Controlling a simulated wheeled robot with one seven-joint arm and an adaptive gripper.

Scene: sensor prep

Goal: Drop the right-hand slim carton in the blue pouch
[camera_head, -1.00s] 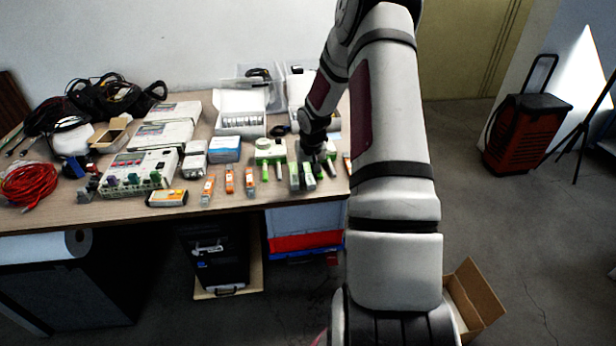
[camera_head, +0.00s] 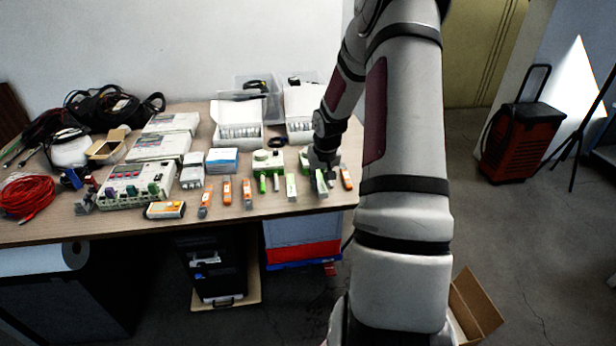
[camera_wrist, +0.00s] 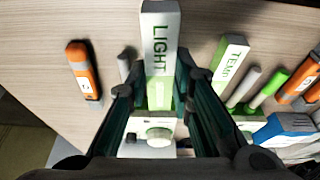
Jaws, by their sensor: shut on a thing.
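My gripper (camera_wrist: 153,100) is shut on a slim white-and-green carton marked LIGHT (camera_wrist: 160,38), the right-hand of two such cartons. In the head view the held carton (camera_head: 321,184) shows below my gripper (camera_head: 321,168), near the table's front edge; it looks slightly raised, but its clearance is hard to tell. The other slim carton, marked TEMP (camera_wrist: 230,60), lies apart from it and also shows in the head view (camera_head: 291,187). A flat blue-and-white pack (camera_head: 222,161) lies to the left; I cannot tell whether it is the blue pouch.
A green-and-white device (camera_head: 267,160) is behind. A blue and red crate (camera_head: 302,247) sits under the table.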

